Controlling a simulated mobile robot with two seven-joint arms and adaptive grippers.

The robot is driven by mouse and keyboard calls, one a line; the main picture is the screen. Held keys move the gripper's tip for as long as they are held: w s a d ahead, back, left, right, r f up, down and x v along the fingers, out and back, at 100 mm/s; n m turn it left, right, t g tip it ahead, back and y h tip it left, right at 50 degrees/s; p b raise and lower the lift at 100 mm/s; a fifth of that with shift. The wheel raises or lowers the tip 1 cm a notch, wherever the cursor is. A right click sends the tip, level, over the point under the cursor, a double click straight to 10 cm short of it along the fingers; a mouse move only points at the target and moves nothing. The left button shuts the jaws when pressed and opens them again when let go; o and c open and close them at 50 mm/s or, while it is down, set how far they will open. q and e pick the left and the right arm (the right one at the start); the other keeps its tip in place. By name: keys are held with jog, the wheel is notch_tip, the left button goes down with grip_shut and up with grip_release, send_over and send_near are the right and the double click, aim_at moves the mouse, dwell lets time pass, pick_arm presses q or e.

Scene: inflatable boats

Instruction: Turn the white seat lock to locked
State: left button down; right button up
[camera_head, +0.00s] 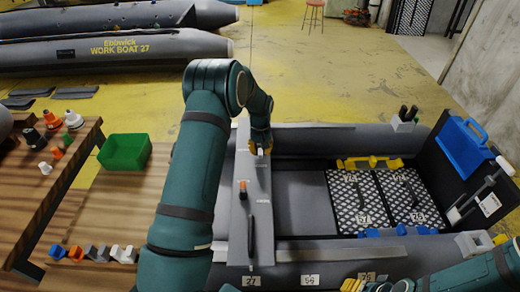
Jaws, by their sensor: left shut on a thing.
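The grey bench seat (241,163) runs across the inflatable boat, with small white lettering on it. My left gripper (261,146), with yellowish fingers, is at the seat's far part and is shut on the white seat lock (264,152). Only a little of the white lock shows below the fingers, so its exact angle is hard to tell. An orange lock (243,187) sits nearer on the same seat. My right gripper (367,286) is at the bottom edge, partly cut off, away from the seat; its opening cannot be made out.
A dark lever (251,236) stands on the seat's near part. Patterned floor panels (358,203), yellow blocks (370,162) and blue blocks (397,230) are in the boat to the right. A green bin (124,151) and a wooden table (40,190) with small parts are left.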

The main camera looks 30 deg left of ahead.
aim_at(260, 149)
pick_arm(q)
jog(key=shift+s+f, duration=0.1)
dwell(0.3)
jog(key=c, duration=0.9)
grip_release()
notch_tip(260, 149, up, 12)
